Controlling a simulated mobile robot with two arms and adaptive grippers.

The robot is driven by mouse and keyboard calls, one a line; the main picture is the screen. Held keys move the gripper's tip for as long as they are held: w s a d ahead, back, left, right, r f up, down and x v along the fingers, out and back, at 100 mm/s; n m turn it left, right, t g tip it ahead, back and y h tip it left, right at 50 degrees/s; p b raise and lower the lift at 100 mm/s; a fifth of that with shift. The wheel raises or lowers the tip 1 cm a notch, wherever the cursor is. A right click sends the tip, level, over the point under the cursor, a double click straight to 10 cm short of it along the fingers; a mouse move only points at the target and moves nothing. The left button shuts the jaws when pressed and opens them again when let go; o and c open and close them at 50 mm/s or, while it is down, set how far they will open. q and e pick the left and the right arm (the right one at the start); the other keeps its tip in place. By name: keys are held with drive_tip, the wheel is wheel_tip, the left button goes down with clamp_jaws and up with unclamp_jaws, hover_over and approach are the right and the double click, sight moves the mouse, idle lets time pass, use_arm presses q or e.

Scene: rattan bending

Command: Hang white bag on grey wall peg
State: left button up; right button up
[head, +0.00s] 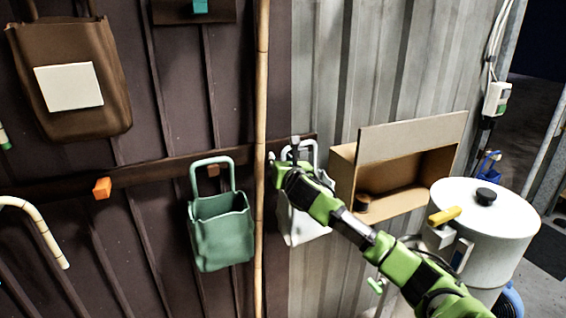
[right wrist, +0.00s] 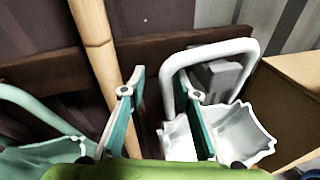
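The white bag (head: 300,222) is against the wall below the wooden rail, partly hidden by my right arm. It also shows in the right wrist view (right wrist: 250,135). The grey peg (right wrist: 218,75) appears inside the loop of the bag's white handle (right wrist: 240,47); in the head view the peg (head: 295,141) is at the rail. My right gripper (right wrist: 160,115) has its fingers spread apart. The handle's left leg shows between them, close to the right finger, and the fingers are not closed on it. My left gripper is not in view.
A green bag (head: 220,232) hangs left of a bamboo pole (head: 262,90). An open cardboard box (head: 410,135) is right of the white bag, near a white drum (head: 485,225). An orange peg (head: 102,188) and a brown bag (head: 100,105) are at left.

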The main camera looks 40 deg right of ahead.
drive_tip(key=v, duration=1.2)
drive_tip(key=s+d+f+p+v, duration=0.1)
drive_tip(key=p+v, duration=0.1)
drive_tip(key=v, duration=0.6)
drive_tip(key=shift+s, duration=0.25)
idle(0.4)
drive_tip(key=shift+f, duration=0.15)
